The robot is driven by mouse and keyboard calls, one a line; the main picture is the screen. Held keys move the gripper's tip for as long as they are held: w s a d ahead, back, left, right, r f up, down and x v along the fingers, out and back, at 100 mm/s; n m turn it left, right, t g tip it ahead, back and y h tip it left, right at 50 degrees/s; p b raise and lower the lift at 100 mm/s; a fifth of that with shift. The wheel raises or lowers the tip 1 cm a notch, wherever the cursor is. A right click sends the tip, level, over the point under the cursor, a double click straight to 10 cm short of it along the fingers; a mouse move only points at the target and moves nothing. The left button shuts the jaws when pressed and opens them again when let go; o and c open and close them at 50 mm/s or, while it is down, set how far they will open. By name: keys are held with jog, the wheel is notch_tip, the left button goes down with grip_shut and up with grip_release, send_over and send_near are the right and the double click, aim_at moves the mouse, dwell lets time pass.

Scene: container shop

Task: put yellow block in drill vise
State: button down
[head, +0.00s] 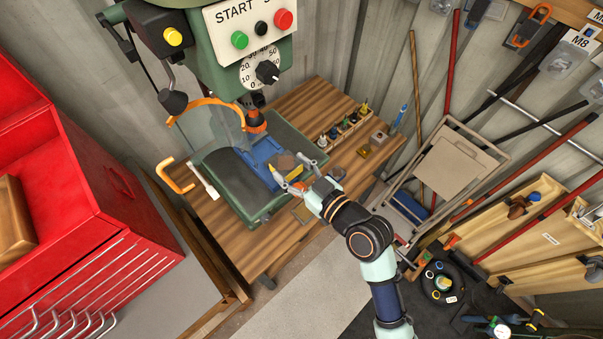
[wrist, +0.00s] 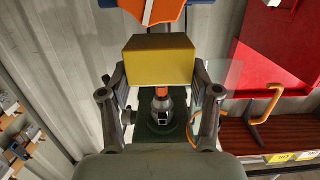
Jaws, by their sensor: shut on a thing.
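The yellow block (wrist: 158,60) is between the two fingers of my gripper (wrist: 160,83) in the wrist view, and the fingers are shut on it. In the head view my gripper (head: 292,170) reaches over the drill press table from the lower right. The block looks brownish (head: 286,161) there and is partly hidden by the fingers. The blue drill vise (head: 259,152) lies on the green press table, just left of and beneath the block. I cannot tell whether the block touches the vise.
An orange-rimmed clear guard (head: 212,125) and the drill chuck (head: 255,122) hang near the vise. The wooden bench (head: 310,98) carries a bit rack (head: 345,124) and small blocks at right. A red tool cabinet (head: 75,190) stands left, a folding chair (head: 455,160) right.

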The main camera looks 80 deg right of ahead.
aim_at(273, 156)
jog(key=x, duration=0.7)
jog(key=shift+w+d+r+p, duration=0.1)
jog(key=shift+r+p, duration=0.15)
jog(key=shift+p, duration=0.1)
jog(key=shift+w+d+f, duration=0.3)
jog(key=shift+w+f, duration=0.05)
jog(key=shift+f, duration=0.15)
jog(key=shift+f+b, duration=0.9)
jog(key=shift+r, duration=0.1)
jog(key=shift+c, duration=0.9)
grip_release()
jog(key=shift+s+a+r, duration=0.15)
jog(key=shift+a, duration=0.05)
jog(key=shift+y, duration=0.3)
jog(key=v, duration=0.4)
jog(key=f+v, duration=0.1)
jog(key=v, duration=0.7)
jog(key=shift+a+f, duration=0.1)
jog(key=shift+f, duration=0.15)
